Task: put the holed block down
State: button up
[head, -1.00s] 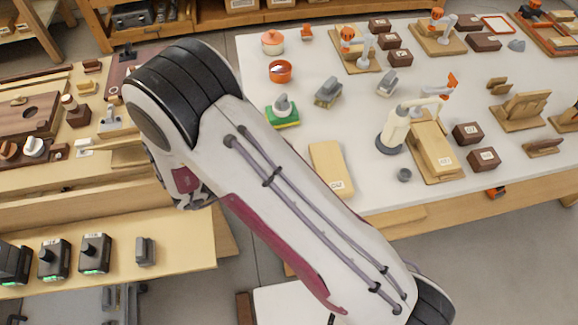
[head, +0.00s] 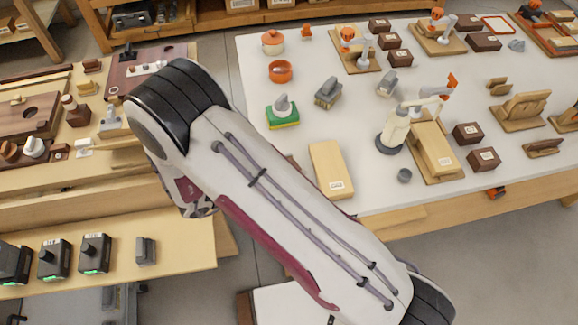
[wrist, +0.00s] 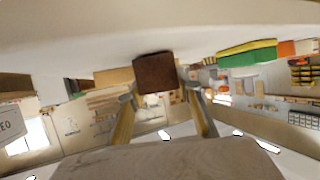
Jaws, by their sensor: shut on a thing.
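The dark brown block (wrist: 155,72) shows between the fingertips of my gripper (wrist: 158,88) in the wrist view. My gripper is shut on it. No hole is visible on the face that shows. In the head view my own arm hides the gripper. A small dark brown patch (head: 294,161) shows at the arm's right edge there; I cannot tell whether it is the held block or another one. The white tabletop (head: 230,148) lies around it; the wrist view does not clearly show whether the block touches the surface.
A pale wooden block (head: 328,165) lies just right of my arm. A green and yellow sponge with a grey handle (head: 282,112) stands behind, and a brush (head: 328,92) is beside it. An orange bowl (head: 280,71) is farther back. Free white table lies between these and the grey robot model (head: 392,135).

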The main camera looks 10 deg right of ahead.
jog(key=shift+f, duration=0.15)
jog(key=o, duration=1.1)
jog(key=shift+a+r, duration=0.1)
jog(key=shift+r, duration=0.1)
jog(key=v, duration=1.1)
jog(key=shift+s+a+r, duration=0.1)
jog(key=shift+s+a, duration=0.1)
jog(key=shift+a, duration=0.1)
